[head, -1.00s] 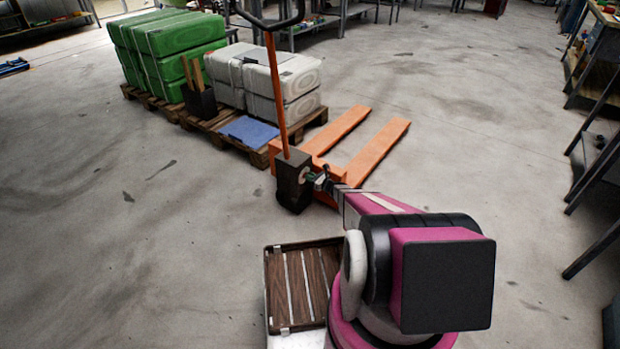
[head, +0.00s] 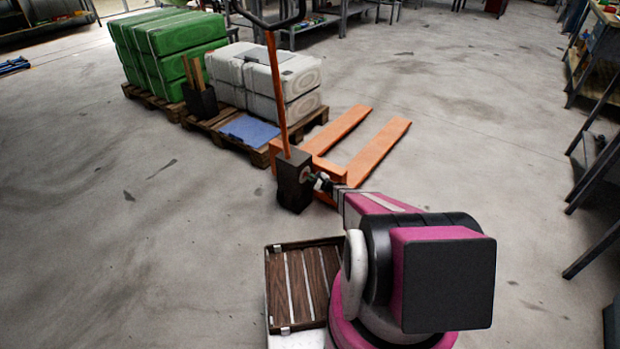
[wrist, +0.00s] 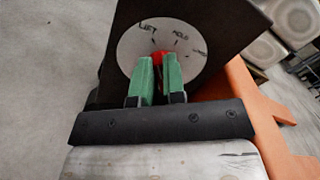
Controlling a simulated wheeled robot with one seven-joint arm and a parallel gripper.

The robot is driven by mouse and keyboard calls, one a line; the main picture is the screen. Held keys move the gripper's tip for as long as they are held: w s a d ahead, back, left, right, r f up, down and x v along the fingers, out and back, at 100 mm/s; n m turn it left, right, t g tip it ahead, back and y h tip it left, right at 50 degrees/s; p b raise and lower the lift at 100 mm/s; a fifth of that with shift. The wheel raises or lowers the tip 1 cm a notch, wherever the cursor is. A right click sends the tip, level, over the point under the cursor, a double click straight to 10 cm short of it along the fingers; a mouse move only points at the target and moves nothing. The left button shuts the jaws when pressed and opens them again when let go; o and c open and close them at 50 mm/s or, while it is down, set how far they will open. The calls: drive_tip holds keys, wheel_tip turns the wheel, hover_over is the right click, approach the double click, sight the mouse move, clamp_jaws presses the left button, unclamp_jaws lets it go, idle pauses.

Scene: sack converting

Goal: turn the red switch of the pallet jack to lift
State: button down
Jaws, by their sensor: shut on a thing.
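The orange pallet jack (head: 363,150) stands ahead, its upright handle rising from a dark box (head: 292,185). In the wrist view a round pale dial (wrist: 130,48) on the dark box face carries the marks LIFT, HOLD and a third at the right that is hard to read. The red switch (wrist: 159,57) sits at the dial's middle. My gripper (wrist: 160,72) has its green fingers on either side of the switch and is shut on it. The fingers hide most of the switch, so its exact pointing is hard to tell. My gripper also shows small at the box (head: 318,181).
Dark benches (head: 590,165) stand at the right.

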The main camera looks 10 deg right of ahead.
drive_tip(key=shift+n, duration=0.6)
drive_tip(key=shift+s, duration=0.1)
drive_tip(key=c, duration=1.2)
unclamp_jaws()
drive_tip(key=v, duration=1)
drive_tip(key=shift+s+d, duration=0.25)
